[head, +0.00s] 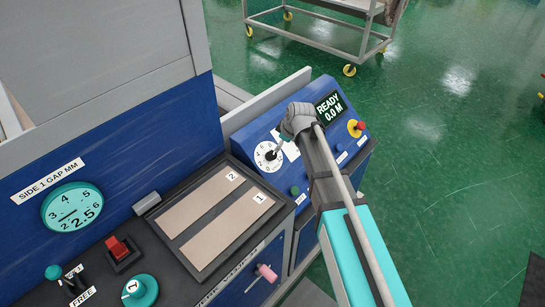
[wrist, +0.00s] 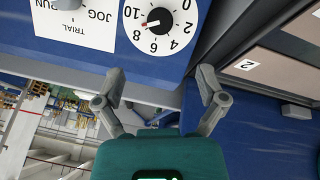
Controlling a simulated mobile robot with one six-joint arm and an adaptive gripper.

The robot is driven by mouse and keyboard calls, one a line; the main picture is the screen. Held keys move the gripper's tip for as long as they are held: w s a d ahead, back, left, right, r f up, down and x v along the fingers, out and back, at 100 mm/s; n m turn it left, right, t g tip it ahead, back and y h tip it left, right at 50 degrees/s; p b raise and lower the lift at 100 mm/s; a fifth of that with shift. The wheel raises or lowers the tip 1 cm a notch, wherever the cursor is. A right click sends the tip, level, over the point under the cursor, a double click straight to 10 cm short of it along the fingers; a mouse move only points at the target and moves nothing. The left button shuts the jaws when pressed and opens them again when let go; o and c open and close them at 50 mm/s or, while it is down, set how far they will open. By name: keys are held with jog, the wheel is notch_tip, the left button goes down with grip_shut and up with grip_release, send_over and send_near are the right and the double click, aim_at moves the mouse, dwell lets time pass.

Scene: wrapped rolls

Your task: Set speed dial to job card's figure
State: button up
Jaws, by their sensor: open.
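A round white dial (head: 268,155) with a black knob sits on the blue sloped console in the head view. No name for the dial is readable. My gripper (head: 279,147) is at the dial's right edge in the head view. In the wrist view my gripper (wrist: 160,78) is open and empty, its fingers apart and short of the knob. I cannot make out a job card in either view.
A white plate (wrist: 75,25) marked TRIAL, JOG and RUN is beside the dial. A display (head: 330,107) reads READY 0.0 M. A red-topped button (head: 359,126) is right of my arm. A gauge (head: 73,207) is at left. A trolley (head: 320,35) stands behind on open green floor.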

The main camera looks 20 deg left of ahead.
aim_at(273, 155)
jog(key=shift+b+x, duration=5.7)
jog(key=shift+x, duration=0.8)
jog(key=shift+c, duration=0.2)
jog(key=c, duration=1.1)
